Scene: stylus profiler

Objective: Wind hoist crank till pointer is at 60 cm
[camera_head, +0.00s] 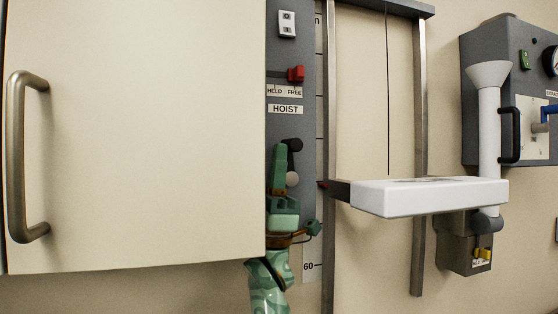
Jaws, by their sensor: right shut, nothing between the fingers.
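The grey hoist panel (305,130) stands beside the large door, with a "HOIST" label. The crank shows a black knob (292,144) and a pale round part (292,179), partly hidden by my right gripper. My green right gripper (280,152) is shut and empty, pointing up in front of the crank, its tips close beside the black knob; I cannot tell whether they touch. A small red pointer (322,185) is at the left end of the white platform's dark bracket. It stands clearly above the "60" mark (308,266) on the scale. My left gripper is out of view.
A red lever (296,74) sits above the "FREE" side of its label. A switch (287,24) is above it. A cream door (140,130) with a metal handle (18,155) fills the left. The white platform (430,197) hangs between metal rails (421,120); a grey unit (480,100) is right.

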